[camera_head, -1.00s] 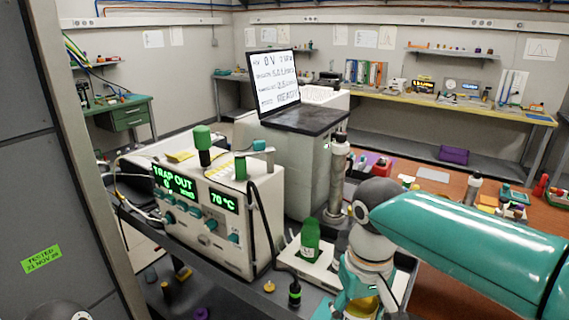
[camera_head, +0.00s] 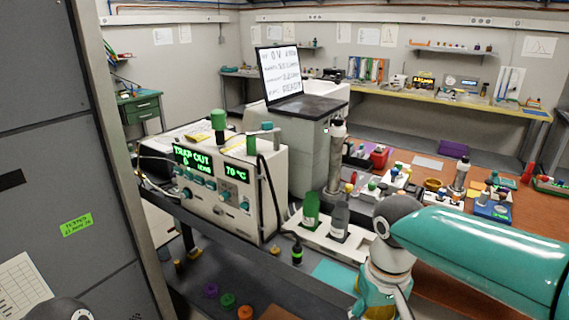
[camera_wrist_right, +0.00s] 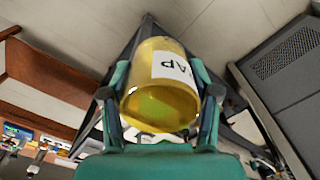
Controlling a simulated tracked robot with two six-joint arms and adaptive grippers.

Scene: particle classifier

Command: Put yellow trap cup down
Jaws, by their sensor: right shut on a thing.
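The yellow trap cup (camera_wrist_right: 160,108) is a translucent yellow cup with a white label reading "AP" in the right wrist view. My right gripper (camera_wrist_right: 158,82) is shut around its sides, with a teal finger on each side. The cream instrument (camera_head: 232,198) shows "TRAP OUT" and "70 °C". My left gripper is not in view.
A white tray (camera_head: 325,240) holds a green bottle (camera_head: 311,210) and a grey bottle (camera_head: 340,220). A small dark bottle (camera_head: 297,252) stands in front. Purple, green and orange round pieces (camera_head: 228,300) lie on the dark shelf. A teal mat (camera_head: 334,274) looks bare. A grey cabinet (camera_head: 60,170) stands left.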

